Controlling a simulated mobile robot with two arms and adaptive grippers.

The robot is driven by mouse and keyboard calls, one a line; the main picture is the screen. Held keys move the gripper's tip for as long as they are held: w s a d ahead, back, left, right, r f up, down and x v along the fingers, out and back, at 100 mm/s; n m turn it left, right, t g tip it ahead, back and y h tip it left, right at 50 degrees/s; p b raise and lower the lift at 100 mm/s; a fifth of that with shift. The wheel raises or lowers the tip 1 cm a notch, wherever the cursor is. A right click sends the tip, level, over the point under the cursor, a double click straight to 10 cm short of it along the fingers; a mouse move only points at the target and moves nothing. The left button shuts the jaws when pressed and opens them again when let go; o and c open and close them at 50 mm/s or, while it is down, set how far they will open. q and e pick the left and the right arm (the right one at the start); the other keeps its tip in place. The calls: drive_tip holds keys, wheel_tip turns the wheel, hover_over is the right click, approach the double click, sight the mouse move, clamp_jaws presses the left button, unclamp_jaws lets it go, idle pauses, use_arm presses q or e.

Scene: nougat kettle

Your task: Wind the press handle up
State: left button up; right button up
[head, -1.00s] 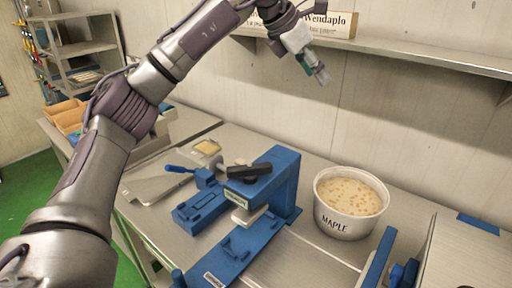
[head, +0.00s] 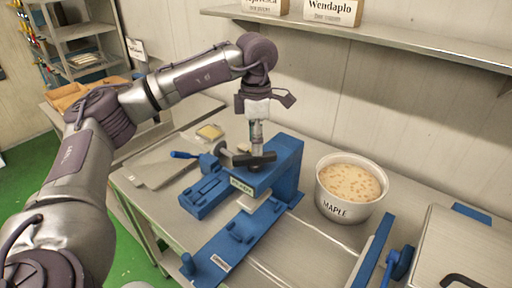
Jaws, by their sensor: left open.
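The blue press (head: 285,170) stands on the metal worktable, with a flat base reaching toward the front. Its black press handle (head: 240,159) lies across the top of the press head, roughly level. My left gripper (head: 257,146) points straight down at the handle, right over its middle. It is open; its fingertips are small, and I cannot tell whether they touch the handle. The gripper hides part of the handle's centre. My right gripper is not in view.
A white tub marked MAPLE (head: 349,190) stands right of the press. A blue-handled tool (head: 184,155) and a metal tray (head: 150,170) lie to the left. A shelf (head: 400,43) with name signs runs along the wall above. A metal box (head: 465,250) stands at the front right.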

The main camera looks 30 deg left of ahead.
sight(255, 159)
use_arm(q)
drive_tip(key=shift+f+p, duration=0.35)
drive_tip(key=shift+f, duration=1.5)
